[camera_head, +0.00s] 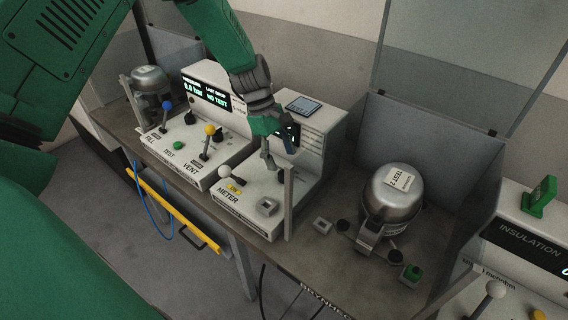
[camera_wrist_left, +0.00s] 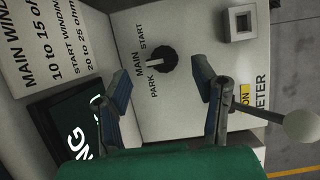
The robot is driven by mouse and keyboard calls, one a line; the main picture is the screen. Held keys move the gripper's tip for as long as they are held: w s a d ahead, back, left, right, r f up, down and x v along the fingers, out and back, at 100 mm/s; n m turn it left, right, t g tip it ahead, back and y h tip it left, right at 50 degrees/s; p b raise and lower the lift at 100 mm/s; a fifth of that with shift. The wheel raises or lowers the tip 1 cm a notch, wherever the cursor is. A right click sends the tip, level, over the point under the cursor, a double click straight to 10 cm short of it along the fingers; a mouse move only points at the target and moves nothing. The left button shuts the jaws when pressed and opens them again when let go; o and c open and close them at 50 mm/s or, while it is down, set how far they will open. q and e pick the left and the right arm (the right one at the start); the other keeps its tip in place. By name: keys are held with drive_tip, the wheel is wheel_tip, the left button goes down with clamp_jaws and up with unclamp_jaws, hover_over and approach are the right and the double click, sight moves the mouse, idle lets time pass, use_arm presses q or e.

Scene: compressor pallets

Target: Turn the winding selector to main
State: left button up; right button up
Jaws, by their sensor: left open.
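The winding selector is a black rotary knob (camera_wrist_left: 160,61) on the pale meter panel in the left wrist view. PARK, MAIN and START are printed along its left and upper-left side. I cannot tell for sure which label its pointer faces. My left gripper (camera_wrist_left: 161,75) is open, with one finger on each side of the knob in the picture; no contact is visible. My right gripper is not in view.
A white-ball lever (camera_wrist_left: 300,127) and a square socket (camera_wrist_left: 240,23) flank the selector. The fill and vent levers stand left on the test box (camera_head: 180,150). A compressor (camera_head: 393,193) stands right on the bench. A thin upright post (camera_head: 289,200) stands close to the gripper.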

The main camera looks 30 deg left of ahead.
use_arm(q)
drive_tip(key=v, duration=0.9)
drive_tip(key=shift+f, duration=0.1)
